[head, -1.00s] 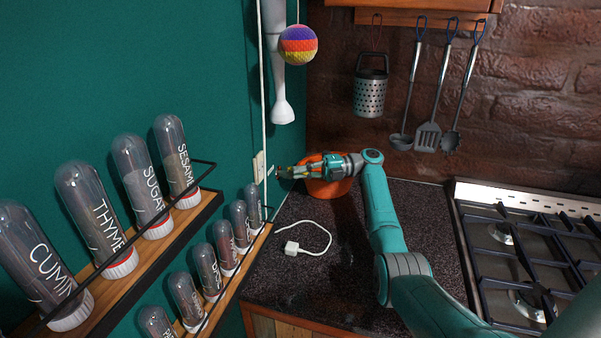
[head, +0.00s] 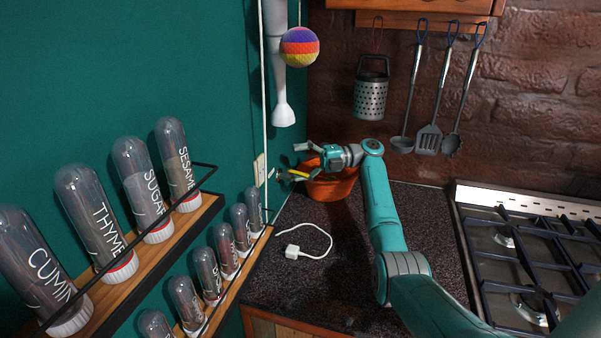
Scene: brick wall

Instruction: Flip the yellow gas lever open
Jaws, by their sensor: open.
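The yellow lever (head: 299,173) shows as a small yellow strip near the teal wall, in front of the orange bowl. My gripper (head: 297,161) is open beside it, pointing left toward the wall. One finger is above the yellow strip and the other is close to it, lower down. The fingers partly cover the lever's surroundings, and I cannot tell whether they touch it. The lever's pivot and pipe are too small to make out.
The orange bowl (head: 332,184) stands on the dark counter (head: 330,265) behind my gripper. A white cable with a plug (head: 292,252) lies in front. Spice racks (head: 150,257) line the left wall. A gas stove (head: 530,265) is at right. A striped ball (head: 299,47) hangs above.

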